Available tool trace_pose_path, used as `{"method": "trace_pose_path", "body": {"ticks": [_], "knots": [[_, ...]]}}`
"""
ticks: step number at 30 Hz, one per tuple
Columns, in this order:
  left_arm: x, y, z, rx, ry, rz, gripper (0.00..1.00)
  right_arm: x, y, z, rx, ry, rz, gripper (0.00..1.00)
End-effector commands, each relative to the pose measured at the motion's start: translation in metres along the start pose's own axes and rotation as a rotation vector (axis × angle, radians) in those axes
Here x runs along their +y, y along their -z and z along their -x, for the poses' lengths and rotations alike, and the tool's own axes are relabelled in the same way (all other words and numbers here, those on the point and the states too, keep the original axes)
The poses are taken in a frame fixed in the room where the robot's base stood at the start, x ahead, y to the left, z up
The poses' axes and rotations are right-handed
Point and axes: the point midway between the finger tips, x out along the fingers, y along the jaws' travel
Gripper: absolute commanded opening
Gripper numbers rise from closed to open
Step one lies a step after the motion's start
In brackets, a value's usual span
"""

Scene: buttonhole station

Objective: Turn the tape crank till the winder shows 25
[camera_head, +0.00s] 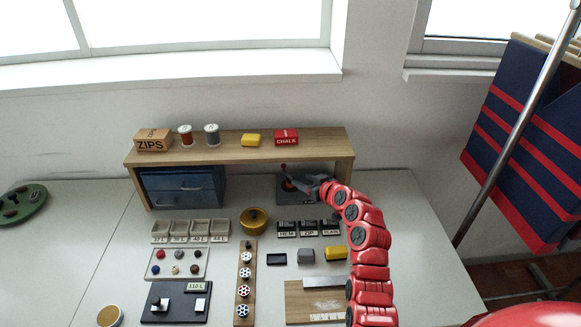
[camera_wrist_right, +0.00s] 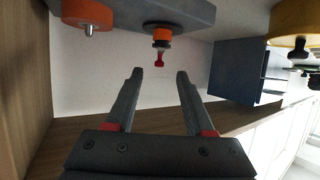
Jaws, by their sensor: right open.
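The tape winder is a grey box (camera_head: 288,198) under the right end of the wooden shelf. It has orange round parts and a small red-tipped knob (camera_head: 284,167) on top. In the right wrist view the grey body (camera_wrist_right: 180,12) is at the top, with an orange disc (camera_wrist_right: 88,14) and a red-tipped stem (camera_wrist_right: 159,58) on an orange hub. My right gripper (camera_wrist_right: 159,73) is open and empty. Its fingertips lie just short of the red tip, which shows between them in that view. My right gripper (camera_head: 306,184) covers part of the winder in the head view. No winder number is readable.
The shelf (camera_head: 230,150) stands over the winder, its right leg close to my right arm. A blue drawer box (camera_head: 182,186) is left of the winder. A brass tin (camera_head: 253,220) and labelled black blocks (camera_head: 308,228) lie in front. Bare table (camera_head: 410,215) lies right of my arm.

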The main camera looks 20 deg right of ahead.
Motion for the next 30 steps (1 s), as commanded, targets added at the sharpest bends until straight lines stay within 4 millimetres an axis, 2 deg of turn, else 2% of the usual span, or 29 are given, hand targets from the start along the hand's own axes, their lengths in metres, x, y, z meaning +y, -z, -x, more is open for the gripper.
{"method": "trace_pose_path", "body": {"ticks": [9, 17, 18, 24, 30], "knots": [[-0.001, 0.002, -0.011, 0.0, 0.0, 0.0, 0.5, -0.001, 0.021, -0.044, -0.002, 0.001, 0.0, 0.53], [-0.001, 0.002, -0.014, 0.0, 0.0, 0.0, 0.5, -0.001, 0.03, -0.072, -0.005, 0.001, 0.0, 0.53], [-0.001, 0.002, -0.01, 0.0, 0.0, 0.0, 0.5, 0.0, 0.028, -0.078, -0.004, 0.002, -0.001, 0.53], [0.0, 0.001, -0.004, 0.0, 0.0, 0.0, 0.5, -0.001, 0.028, -0.093, -0.002, 0.005, -0.002, 0.53], [0.0, 0.0, -0.002, 0.0, 0.0, 0.0, 0.5, 0.0, 0.028, -0.1, -0.002, 0.0, -0.001, 0.53]]}}
